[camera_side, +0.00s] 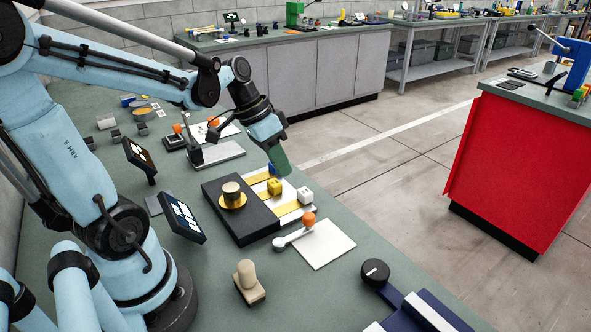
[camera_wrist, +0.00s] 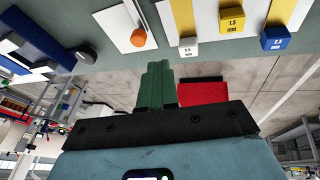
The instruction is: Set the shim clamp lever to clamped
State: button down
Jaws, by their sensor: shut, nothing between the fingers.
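A lever (camera_side: 293,236) with a white arm and an orange ball knob (camera_side: 309,219) lies low beside the black block, over the edge of a white plate (camera_side: 327,245). Its orange knob also shows at the top of the wrist view (camera_wrist: 138,38). Another upright device with an orange knob (camera_side: 213,122) stands further back; I cannot tell from a label which one is the shim clamp. My gripper (camera_side: 281,170), with green fingers, is shut and empty, above the back end of the numbered blocks, apart from both levers. The shut fingers show in the wrist view (camera_wrist: 158,70).
A black block (camera_side: 240,222) carries a brass knob (camera_side: 231,190). Beside it are white, yellow (camera_side: 274,187) and blue blocks on striped strips. A beige peg (camera_side: 247,278), black dial (camera_side: 375,272) and tilted screens (camera_side: 184,220) stand nearby.

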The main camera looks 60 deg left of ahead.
jog(key=a+f+m+h, duration=0.1)
jog(key=a+m+h, duration=0.1)
jog(key=a, duration=0.4)
jog(key=shift+w+a+f+h, duration=0.15)
jog(key=shift+a+h, duration=0.05)
jog(key=shift+h, duration=0.6)
jog(key=shift+f, duration=0.1)
jog(key=x, duration=0.9)
jog(key=shift+w+d+f, duration=0.15)
jog(key=d, duration=0.3)
jog(key=shift+s+f, duration=0.15)
jog(key=shift+s, duration=0.1)
jog(key=shift+s+d, duration=0.1)
jog(key=shift+d, duration=0.5)
